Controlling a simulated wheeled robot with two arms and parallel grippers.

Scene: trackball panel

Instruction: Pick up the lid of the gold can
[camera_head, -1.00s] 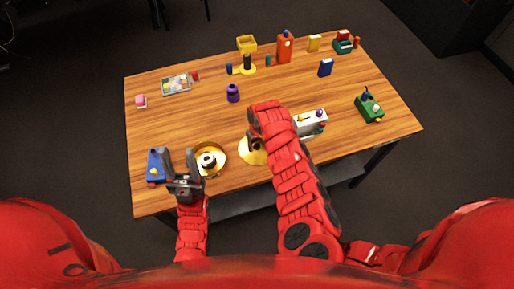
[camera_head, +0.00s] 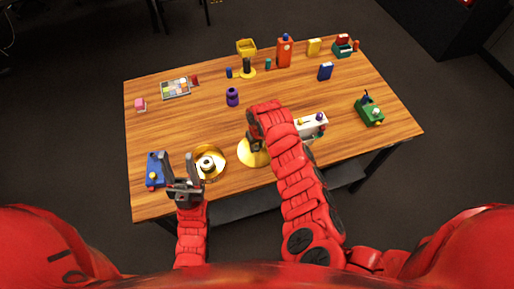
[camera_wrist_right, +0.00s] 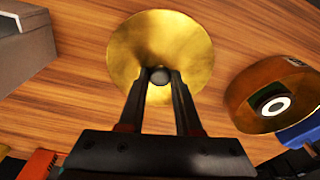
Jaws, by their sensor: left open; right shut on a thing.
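The lid is a wide gold disc with a dark knob at its centre; it shows in the wrist view (camera_wrist_right: 190,45) and in the head view (camera_head: 247,158). My right gripper (camera_wrist_right: 158,78) is shut on the lid's knob. In the head view the right arm partly covers the lid. I cannot tell whether the lid touches the table. The open gold can (camera_head: 222,160) stands left of the lid, with a dark and white round thing inside; it also shows in the wrist view (camera_wrist_right: 240,90). My left gripper (camera_head: 180,162) is open and empty, just left of the can.
A blue box (camera_head: 154,168) stands left of my left gripper. A white box (camera_head: 312,124) is right of the lid. A purple bottle (camera_head: 232,97) stands behind it, and a green box (camera_head: 369,111) is at the right. The table's left middle is clear.

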